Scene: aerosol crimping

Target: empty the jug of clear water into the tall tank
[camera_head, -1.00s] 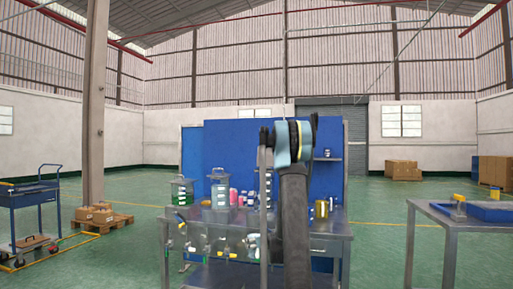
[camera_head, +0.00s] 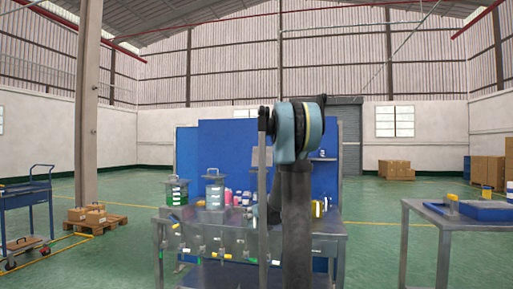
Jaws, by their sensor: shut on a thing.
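Two lidded clear vessels stand at the left of the steel bench. One holds green liquid (camera_head: 177,192). The other, with a grey lid (camera_head: 214,190), looks pale or clear inside; I cannot tell for sure whether it is the tall tank. I cannot pick out the jug of clear water. My arm rises in front of the bench and its big joint hides part of the bench's right half. My gripper is not visible; it seems hidden behind my own arm.
Small pink and red containers (camera_head: 228,197) stand mid-bench (camera_head: 335,228). Several valves with coloured handles (camera_head: 199,252) line its front. A blue panel (camera_head: 228,150) stands behind. A side table (camera_head: 425,207) with a blue tray (camera_head: 487,214) is at right, a blue cart (camera_head: 28,196) at left. Floor between is clear.

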